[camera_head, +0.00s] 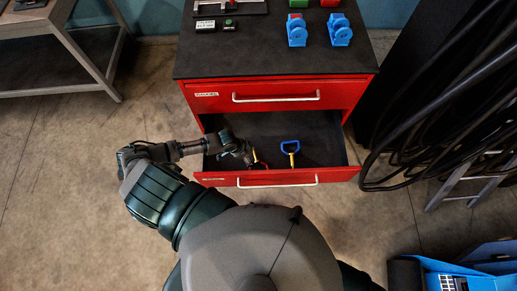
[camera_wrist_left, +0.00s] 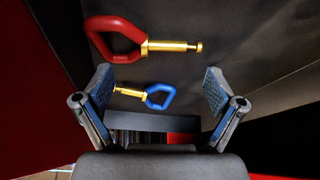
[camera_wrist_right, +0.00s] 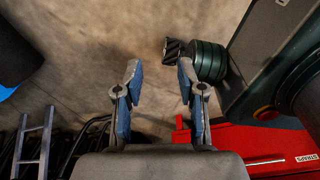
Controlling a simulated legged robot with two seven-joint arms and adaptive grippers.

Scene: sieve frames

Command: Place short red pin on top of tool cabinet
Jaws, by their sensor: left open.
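The red pin (camera_wrist_left: 115,38), with a red loop handle and a gold shaft, lies in the open lower drawer (camera_head: 318,144) of the red tool cabinet (camera_head: 350,92). In the left wrist view it lies beyond my left gripper's (camera_wrist_left: 158,88) fingertips, towards the top left, not between them. That gripper is open and empty. In the head view my left gripper (camera_head: 245,153) reaches into the drawer and mostly hides the red pin. A blue-handled pin (camera_head: 290,147) lies to its right; it also shows in the left wrist view (camera_wrist_left: 160,97). My right gripper (camera_wrist_right: 158,82) is open and empty, outside the drawer.
The cabinet's black top (camera_head: 275,62) has clear room at its front. Blue clamps (camera_head: 297,30), small labelled blocks (camera_head: 205,26) and a tool tray stand farther back. Black hoses (camera_head: 440,110) hang at the right. A blue crate (camera_head: 470,270) sits at the lower right.

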